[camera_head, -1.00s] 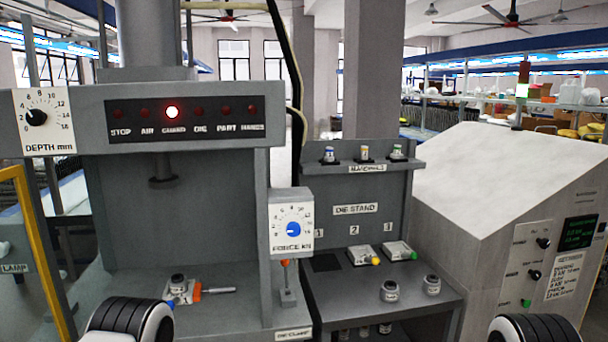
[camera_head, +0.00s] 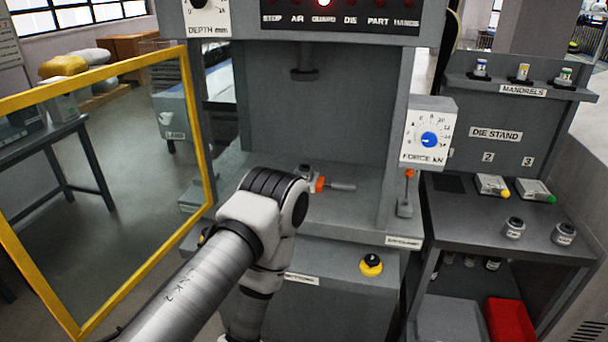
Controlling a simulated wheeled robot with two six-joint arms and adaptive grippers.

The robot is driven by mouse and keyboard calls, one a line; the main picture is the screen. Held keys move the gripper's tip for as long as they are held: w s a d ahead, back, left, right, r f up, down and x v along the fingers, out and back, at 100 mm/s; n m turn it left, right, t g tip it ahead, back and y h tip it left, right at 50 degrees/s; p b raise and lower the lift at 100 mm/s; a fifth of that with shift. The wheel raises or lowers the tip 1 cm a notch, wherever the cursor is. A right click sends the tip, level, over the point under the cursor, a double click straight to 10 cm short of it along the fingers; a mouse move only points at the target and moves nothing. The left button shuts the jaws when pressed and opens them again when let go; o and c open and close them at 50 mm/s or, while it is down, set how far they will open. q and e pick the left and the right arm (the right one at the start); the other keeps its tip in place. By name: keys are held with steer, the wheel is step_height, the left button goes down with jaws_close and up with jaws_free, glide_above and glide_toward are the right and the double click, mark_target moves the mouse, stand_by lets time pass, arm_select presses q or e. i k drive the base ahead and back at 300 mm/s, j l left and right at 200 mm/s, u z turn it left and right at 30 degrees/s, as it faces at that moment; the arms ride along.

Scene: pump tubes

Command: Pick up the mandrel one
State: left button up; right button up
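Three small mandrels stand upright in a row on the shelf labelled MANDRELS (camera_head: 523,90) at the upper right. The leftmost mandrel (camera_head: 481,67) has a blue mark, the middle mandrel (camera_head: 523,72) a yellow one and the right mandrel (camera_head: 565,76) a green one. Their numbers are too small to read. My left arm reaches up from the bottom into the middle of the view, well left of and below the mandrel shelf. Its gripper does not show. My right arm and gripper are out of view.
The press with its force dial (camera_head: 430,132) stands between my arm and the die stand (camera_head: 494,134). A yellow-framed guard (camera_head: 108,70) is swung open at left. A red bin (camera_head: 510,320) is at lower right.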

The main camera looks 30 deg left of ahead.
mark_target(480, 70)
steer(key=i+l, duration=0.3)
steer(key=l, duration=0.15)
steer(key=i+l, duration=0.35)
steer(key=l, duration=0.15)
steer(key=i+l+u, duration=0.1)
steer(key=i+l, duration=0.2)
steer(key=l, duration=0.15)
